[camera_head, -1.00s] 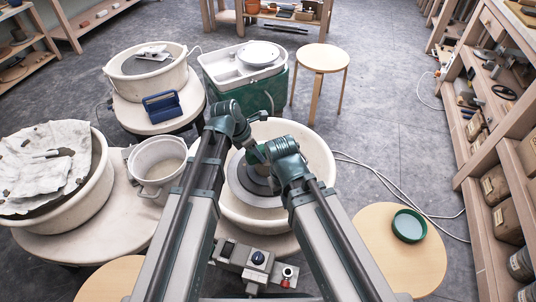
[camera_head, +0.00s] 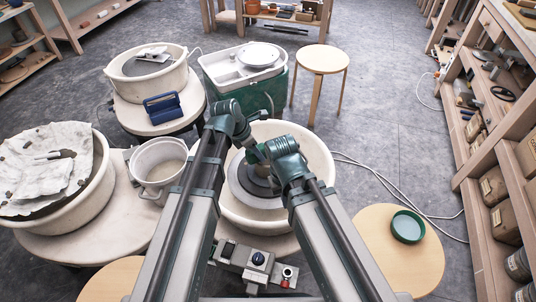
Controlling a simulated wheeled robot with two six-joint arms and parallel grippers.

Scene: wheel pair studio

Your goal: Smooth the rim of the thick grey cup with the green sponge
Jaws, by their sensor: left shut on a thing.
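My left gripper (camera_head: 253,146) reaches over the middle wheel from the upper left and is shut on a small green piece, the sponge (camera_head: 255,157). The sponge is above the wheel's dark grey disc (camera_head: 244,187). A grey form that seems to be the thick grey cup (camera_head: 261,171) stands on the disc just below the sponge, mostly covered by it and by my right wrist. I cannot tell whether the sponge touches its rim. My right wrist comes in close on the right; its fingers are hidden, so their state does not show.
The white splash pan (camera_head: 318,152) surrounds the disc. A two-handled pot (camera_head: 158,168) and a cloth-covered wheel (camera_head: 55,160) stand left. A green dish (camera_head: 408,226) sits on the right stool (camera_head: 375,240).

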